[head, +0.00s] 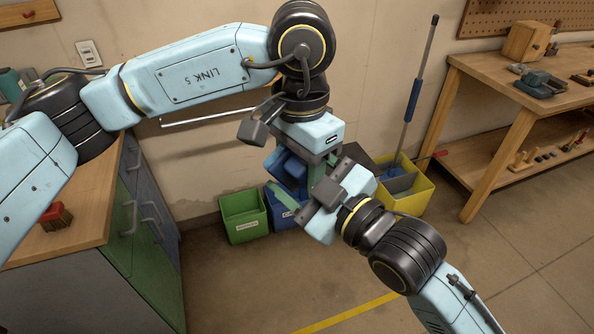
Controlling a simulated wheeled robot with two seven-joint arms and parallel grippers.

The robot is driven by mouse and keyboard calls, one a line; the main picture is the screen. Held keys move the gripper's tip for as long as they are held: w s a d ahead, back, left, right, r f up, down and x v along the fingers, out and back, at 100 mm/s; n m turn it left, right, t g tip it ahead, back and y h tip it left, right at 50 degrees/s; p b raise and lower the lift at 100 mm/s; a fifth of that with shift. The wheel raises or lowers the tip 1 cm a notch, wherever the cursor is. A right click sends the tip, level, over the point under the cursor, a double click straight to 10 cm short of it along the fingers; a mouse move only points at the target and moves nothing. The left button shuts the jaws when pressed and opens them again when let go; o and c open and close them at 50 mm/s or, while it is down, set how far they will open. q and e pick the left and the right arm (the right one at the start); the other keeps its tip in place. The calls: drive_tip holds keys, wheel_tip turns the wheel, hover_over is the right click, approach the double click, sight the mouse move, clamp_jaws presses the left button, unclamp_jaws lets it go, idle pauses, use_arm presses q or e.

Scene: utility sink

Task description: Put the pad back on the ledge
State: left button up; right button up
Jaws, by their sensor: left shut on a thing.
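A blue block, seemingly the pad (288,168), shows just below my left gripper's body in the head view. My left gripper (296,174) points downward with green-tipped fingers, one on each side of the blue block, and is shut on it. My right gripper (303,196) comes in from the lower right, close to the blue block and partly overlapping the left fingers in the picture. I cannot tell whether it touches the block or how far its fingers are apart. I cannot make out the ledge.
A green bin (242,216), a blue bin (281,214) and a yellow bin (416,194) stand by the wall. A long-handled tool (413,100) leans there. A wooden bench (488,82) is at right, a cabinet (105,232) at left. The front floor is clear.

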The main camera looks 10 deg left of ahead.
use_arm(q)
drive_tip(key=shift+w+r, duration=0.1)
use_arm(e)
drive_tip(key=shift+s+a, duration=0.15)
drive_tip(key=shift+s, duration=0.05)
drive_tip(key=c, duration=0.4)
use_arm(q)
drive_tip(key=o, duration=0.7)
use_arm(e)
drive_tip(key=shift+c, duration=0.5)
use_arm(q)
drive_tip(key=o, duration=0.4)
use_arm(e)
drive_tip(key=shift+w, duration=0.1)
